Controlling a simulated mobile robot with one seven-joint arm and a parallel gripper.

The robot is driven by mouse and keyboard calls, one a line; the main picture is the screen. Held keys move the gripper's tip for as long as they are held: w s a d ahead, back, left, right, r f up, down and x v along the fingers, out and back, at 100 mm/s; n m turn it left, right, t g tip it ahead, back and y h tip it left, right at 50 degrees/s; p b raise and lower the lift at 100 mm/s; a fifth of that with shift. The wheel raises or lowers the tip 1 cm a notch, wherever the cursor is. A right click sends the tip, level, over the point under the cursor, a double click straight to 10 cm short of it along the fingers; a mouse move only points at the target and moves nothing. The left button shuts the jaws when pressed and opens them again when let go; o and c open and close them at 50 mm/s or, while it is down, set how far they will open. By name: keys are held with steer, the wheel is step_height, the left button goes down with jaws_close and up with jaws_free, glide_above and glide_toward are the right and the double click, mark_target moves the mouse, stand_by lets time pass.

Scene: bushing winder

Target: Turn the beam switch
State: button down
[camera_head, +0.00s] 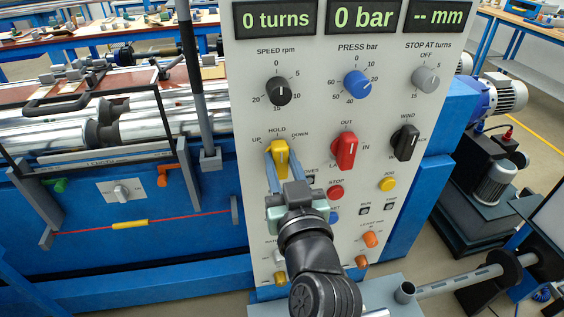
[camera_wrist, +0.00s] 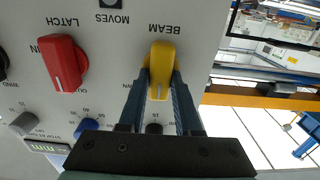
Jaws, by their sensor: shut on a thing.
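The beam switch (camera_head: 281,151) is a yellow lever knob on the grey control panel, below the UP, HOLD and DOWN marks. Its handle stands about upright, with its upper end toward HOLD. In the wrist view, the switch (camera_wrist: 162,54) shows under the word BEAM, upside down, with a white line near its end. My gripper (camera_head: 280,163) is shut on the switch, with one blue-grey finger on each side of the handle. The fingers also show in the wrist view (camera_wrist: 160,84). The gripper body hides part of the panel below the switch.
A red latch switch (camera_head: 345,152) is right of the beam switch, with a black wind switch (camera_head: 405,143) further right. Dials (camera_head: 278,90) and displays (camera_head: 275,19) lie above. A red stop button (camera_head: 336,192) is close to my gripper. A blue machine with rollers (camera_head: 110,118) stands left.

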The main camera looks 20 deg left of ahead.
steer(key=shift+m, duration=0.3)
steer(key=m+p, duration=0.1)
steer(key=m, duration=0.3)
steer(key=shift+d+p, duration=0.15)
steer(key=shift+p, duration=0.15)
steer(key=shift+w+f+m+p, duration=0.15)
steer(key=shift+m+p, duration=0.6)
steer(key=shift+m, duration=1.45)
steer(key=c, duration=0.6)
jaws_free()
steer(key=shift+d, duration=0.1)
